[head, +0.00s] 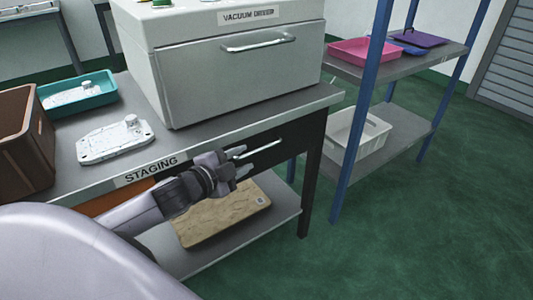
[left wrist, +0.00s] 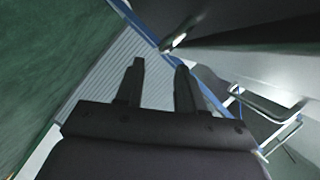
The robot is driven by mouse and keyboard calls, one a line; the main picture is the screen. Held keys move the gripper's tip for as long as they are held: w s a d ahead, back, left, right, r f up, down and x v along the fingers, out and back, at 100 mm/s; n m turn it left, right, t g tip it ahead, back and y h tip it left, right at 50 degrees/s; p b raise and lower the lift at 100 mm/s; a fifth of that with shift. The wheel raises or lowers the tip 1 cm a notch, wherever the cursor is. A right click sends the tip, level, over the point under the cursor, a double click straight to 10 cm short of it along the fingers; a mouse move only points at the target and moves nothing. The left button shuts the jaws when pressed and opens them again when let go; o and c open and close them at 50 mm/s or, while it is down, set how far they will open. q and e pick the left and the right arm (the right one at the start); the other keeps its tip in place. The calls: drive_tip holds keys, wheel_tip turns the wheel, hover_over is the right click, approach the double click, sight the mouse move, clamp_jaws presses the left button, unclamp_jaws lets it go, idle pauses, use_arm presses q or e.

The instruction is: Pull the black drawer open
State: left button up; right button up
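The black drawer (head: 298,137) is set under the top of the staging table, and its front looks flush with the table frame. Its pale bar handle (head: 262,149) sticks out from the front. My left gripper (head: 246,165) is beside the handle's left end, partly overlapping the drawer in the head view. In the left wrist view its two dark fingers (left wrist: 158,85) are apart with nothing between them. A bright-ended rod (left wrist: 180,38), probably the handle, shows beyond the fingertips. The left part of the drawer is hidden by my arm. My right gripper is not seen.
A vacuum dryer (head: 235,75), a casting (head: 115,140), a teal tray (head: 78,97) and a brown crate (head: 24,145) stand on the table (head: 85,183). A board (head: 220,213) lies on the lower shelf. A blue-post rack (head: 360,120) stands right; green floor is clear in front.

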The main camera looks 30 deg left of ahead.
sight(257, 151)
use_arm(q)
drive_tip(key=shift+b+x, duration=0.55)
drive_tip(key=shift+x, duration=2.9)
drive_tip(key=shift+f, duration=0.1)
clamp_jaws()
